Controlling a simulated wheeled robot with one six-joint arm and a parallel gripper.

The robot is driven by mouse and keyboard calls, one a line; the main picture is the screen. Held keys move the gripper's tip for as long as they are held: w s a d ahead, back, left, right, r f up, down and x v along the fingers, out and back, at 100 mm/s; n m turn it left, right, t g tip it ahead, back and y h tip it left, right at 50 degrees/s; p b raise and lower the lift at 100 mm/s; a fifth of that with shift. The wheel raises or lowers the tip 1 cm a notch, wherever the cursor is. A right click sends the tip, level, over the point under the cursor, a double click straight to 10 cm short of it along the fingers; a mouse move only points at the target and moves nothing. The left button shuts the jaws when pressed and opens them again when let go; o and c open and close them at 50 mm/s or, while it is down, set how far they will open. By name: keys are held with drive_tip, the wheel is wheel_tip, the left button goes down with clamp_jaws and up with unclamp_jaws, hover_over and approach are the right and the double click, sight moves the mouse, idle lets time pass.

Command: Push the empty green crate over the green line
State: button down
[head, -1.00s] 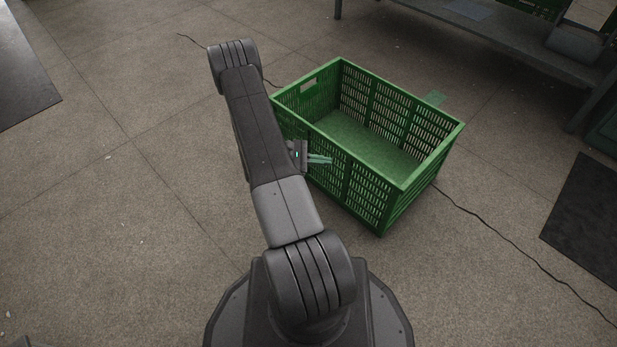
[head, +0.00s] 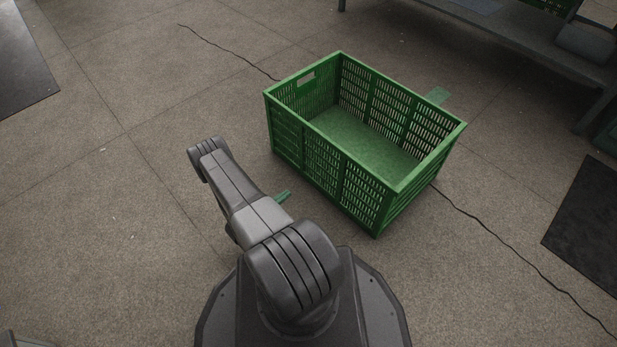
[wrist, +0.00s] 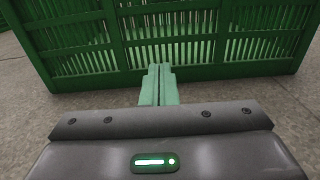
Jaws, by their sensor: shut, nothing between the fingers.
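The empty green crate (head: 365,197) stands upright on the floor, right of my arm in the head view. Its slatted near side (wrist: 210,50) fills the top of the wrist view. A short green strip (head: 437,96), likely part of the green line, shows on the floor just beyond the crate's far side. The crate hides any part of it nearer to me. My gripper (head: 284,196) has its pale green fingers together, low in front of the crate's near side. In the wrist view the fingers (wrist: 158,84) point at that side, and in the head view they look a little apart from it.
A grey bench (head: 520,40) stands at the back right. Dark mats lie at the right (head: 590,225) and far left (head: 22,75).

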drive_tip(key=b, duration=0.3)
approach(316, 173)
drive_tip(key=x, duration=0.5)
drive_tip(key=shift+w+f, duration=0.1)
drive_tip(key=shift+b+x, duration=0.35)
drive_tip(key=shift+x, duration=0.5)
drive_tip(key=shift+w, duration=0.1)
